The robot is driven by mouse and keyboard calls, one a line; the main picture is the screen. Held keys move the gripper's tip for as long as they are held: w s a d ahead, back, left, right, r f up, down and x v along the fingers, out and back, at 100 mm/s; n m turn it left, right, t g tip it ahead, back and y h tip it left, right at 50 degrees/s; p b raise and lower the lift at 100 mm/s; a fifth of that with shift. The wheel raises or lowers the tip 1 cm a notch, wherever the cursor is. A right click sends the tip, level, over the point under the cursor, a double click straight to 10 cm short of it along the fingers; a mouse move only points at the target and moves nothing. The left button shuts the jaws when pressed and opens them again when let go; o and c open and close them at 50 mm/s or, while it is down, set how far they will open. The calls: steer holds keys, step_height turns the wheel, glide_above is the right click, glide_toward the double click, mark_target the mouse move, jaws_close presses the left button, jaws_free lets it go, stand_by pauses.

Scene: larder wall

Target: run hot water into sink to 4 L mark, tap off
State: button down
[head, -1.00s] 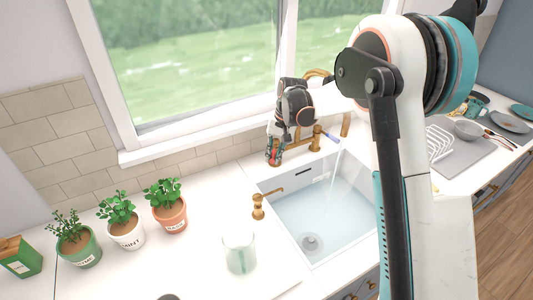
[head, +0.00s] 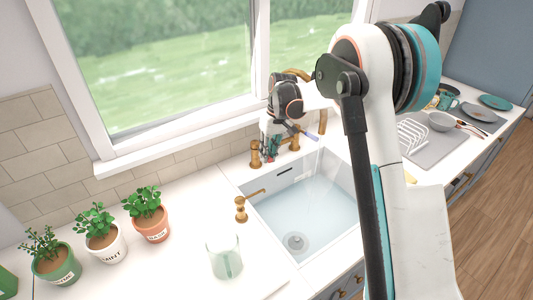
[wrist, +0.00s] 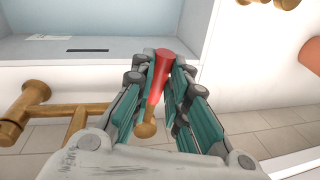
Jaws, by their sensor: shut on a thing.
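The white sink (head: 345,165) holds pale blue water (head: 300,207) that covers its floor and drain. A dark slot marks its back wall; a pale label (wrist: 50,37) beside a slot shows in the wrist view, too small to read. The brass tap (head: 322,122) stands behind the sink, partly hidden by my arm. A faint pale streak of water falls below it. My gripper (head: 271,152) is at the tap's left side. In the wrist view my gripper (wrist: 162,66) is shut on a red handle (wrist: 160,78) with a brass end.
A brass dispenser (head: 241,208) and a clear jug (head: 224,257) stand left of the sink. Potted herbs (head: 100,235) line the counter farther left. A dish rack (head: 411,136) and dishes are at right. The window sill is close behind my gripper.

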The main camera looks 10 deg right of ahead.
steer(key=c, duration=1.6)
jaws_free()
steer(key=shift+o, duration=0.2)
step_height(320, 180, up, 7)
steer(key=d, duration=0.1)
steer(key=shift+w+d+r, duration=0.15)
steer(key=shift+w+d, duration=0.1)
steer(key=shift+c, duration=0.5)
